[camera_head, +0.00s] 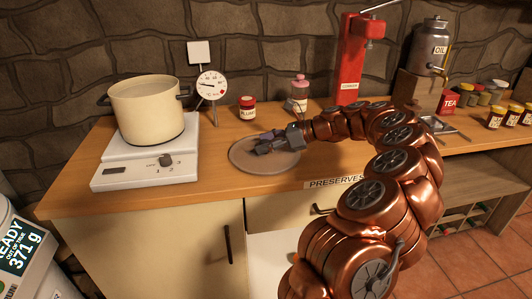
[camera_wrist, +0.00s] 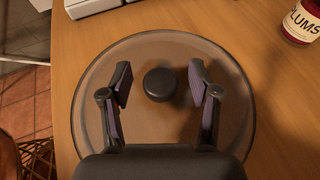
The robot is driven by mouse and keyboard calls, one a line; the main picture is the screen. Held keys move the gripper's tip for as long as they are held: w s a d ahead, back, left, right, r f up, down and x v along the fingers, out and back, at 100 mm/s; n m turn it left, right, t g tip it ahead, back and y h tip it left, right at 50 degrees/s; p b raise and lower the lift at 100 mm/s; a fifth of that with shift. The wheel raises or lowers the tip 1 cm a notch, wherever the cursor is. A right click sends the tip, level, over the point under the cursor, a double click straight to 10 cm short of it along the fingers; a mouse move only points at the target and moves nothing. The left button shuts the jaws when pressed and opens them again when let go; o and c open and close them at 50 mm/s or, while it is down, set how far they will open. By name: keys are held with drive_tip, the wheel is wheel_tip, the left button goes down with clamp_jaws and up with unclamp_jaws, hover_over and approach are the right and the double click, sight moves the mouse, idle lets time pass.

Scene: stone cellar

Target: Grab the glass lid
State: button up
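The glass lid (camera_head: 250,165) lies flat on the wooden counter, to the right of the hot plate. In the wrist view the clear round lid (camera_wrist: 90,130) has a dark round knob (camera_wrist: 160,84) at its middle. My gripper (camera_head: 268,142) is over the lid. In the wrist view my gripper (camera_wrist: 160,83) is open, with one finger on each side of the knob and a visible gap between each finger and the knob. I cannot tell how far the fingertips are above the glass.
A cream pot (camera_head: 146,112) stands on the white hot plate (camera_head: 150,170) at left. A dial gauge (camera_head: 211,86), a plum jar (camera_head: 248,108) and a pink-topped bottle (camera_head: 300,95) stand behind the lid. A red press (camera_head: 352,60) stands behind my arm. Bare counter surrounds the lid.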

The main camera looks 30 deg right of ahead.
clamp_jaws()
idle(0.3)
drive_tip(key=shift+r, duration=0.15)
